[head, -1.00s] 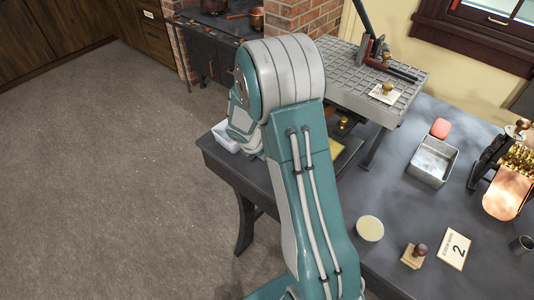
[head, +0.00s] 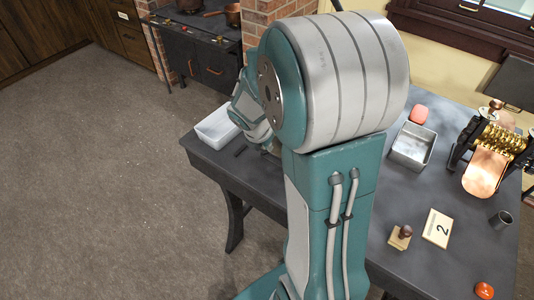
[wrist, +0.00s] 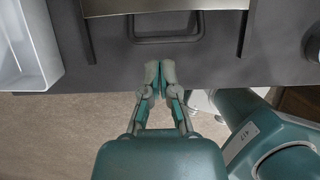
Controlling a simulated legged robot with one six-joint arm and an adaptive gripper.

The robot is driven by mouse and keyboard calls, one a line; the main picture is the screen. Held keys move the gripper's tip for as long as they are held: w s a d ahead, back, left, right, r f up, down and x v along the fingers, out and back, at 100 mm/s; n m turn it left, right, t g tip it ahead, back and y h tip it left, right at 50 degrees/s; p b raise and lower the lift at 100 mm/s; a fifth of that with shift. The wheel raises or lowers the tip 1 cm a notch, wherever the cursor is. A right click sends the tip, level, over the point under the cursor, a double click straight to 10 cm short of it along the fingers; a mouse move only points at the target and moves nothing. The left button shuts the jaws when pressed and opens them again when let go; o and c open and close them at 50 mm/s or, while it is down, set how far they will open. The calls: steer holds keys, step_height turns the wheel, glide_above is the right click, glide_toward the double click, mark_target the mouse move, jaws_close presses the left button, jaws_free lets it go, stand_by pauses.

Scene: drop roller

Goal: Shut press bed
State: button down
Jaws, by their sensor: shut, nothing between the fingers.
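In the wrist view, a flat grey-brown plate (wrist: 165,8), seemingly the press bed, crosses the top edge. A dark loop handle (wrist: 167,39) is below its edge. My gripper (wrist: 159,72) has its fingertips together with nothing between them. In the picture the tips are just below the handle and appear apart from it, over the front edge of the dark table (wrist: 110,72). In the head view my arm hides the press and the gripper's fingers, so how far the bed is out cannot be told there.
A white bin (head: 217,127) stands left of my arm on the dark table (head: 200,151); it also shows in the wrist view (wrist: 22,50). Right of my arm are a metal tray (head: 411,146), a stamp (head: 401,236), a number card (head: 437,227) and a copper roller machine (head: 487,170).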

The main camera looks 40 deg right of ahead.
steer(key=x, duration=1)
steer(key=shift+d, duration=0.1)
